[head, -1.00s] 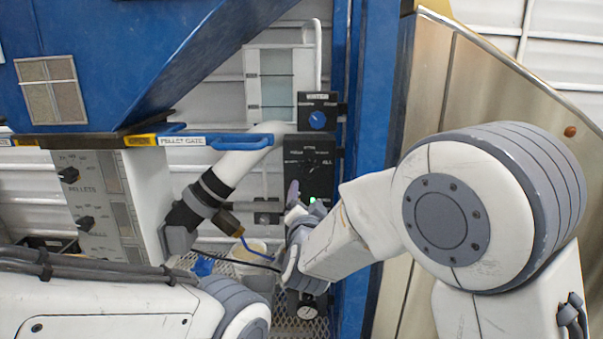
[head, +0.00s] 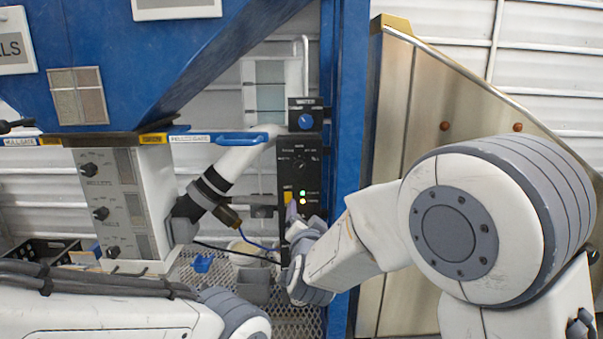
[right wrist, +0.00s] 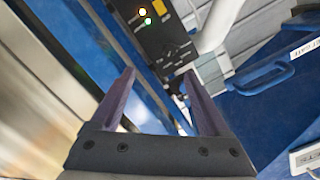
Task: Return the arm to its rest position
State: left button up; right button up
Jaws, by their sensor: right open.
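My right arm comes in from the right in the head view, its upper joint large in front of the steel panel. Its right gripper (head: 293,212) is partly hidden by its own wrist and is in front of the lower part of the black control panel (head: 300,165). In the right wrist view the two purple fingers of the right gripper (right wrist: 160,78) stand apart with nothing between them. The black panel (right wrist: 163,32) with a green and an amber light lies beyond the tips. My left arm shows at the lower left; its gripper is not visible.
A blue post (head: 347,100) stands right beside the panel. A steel sheet (head: 455,95) is behind my right arm. The blue hopper (head: 140,85), gate handle (head: 240,138) and white pipe (head: 232,164) are left of the panel.

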jog(key=s+d+f+n+g, duration=0.5)
jog(key=s+d+f+g, duration=0.25)
jog(key=f, duration=0.35)
jog(key=s+d+f+n+g, duration=0.1)
jog(key=s+d+f+g, duration=0.3)
jog(key=s, duration=0.5)
jog(key=s+d+f+n+g, duration=0.1)
jog(key=s+d+f+g, duration=0.2)
jog(key=s+d, duration=0.4)
jog(key=s+a+r+n+g, duration=0.1)
jog(key=s+a+r+n, duration=0.1)
jog(key=s+a, duration=0.5)
jog(key=s+a+r+n+g, duration=0.1)
jog(key=s+a+r+n, duration=0.2)
jog(key=s+a+n, duration=0.2)
jog(key=s+a, duration=0.2)
jog(key=a, duration=0.1)
jog(key=shift+s+r+n, duration=0.3)
jog(key=shift+s, duration=0.1)
jog(key=shift+g, duration=0.25)
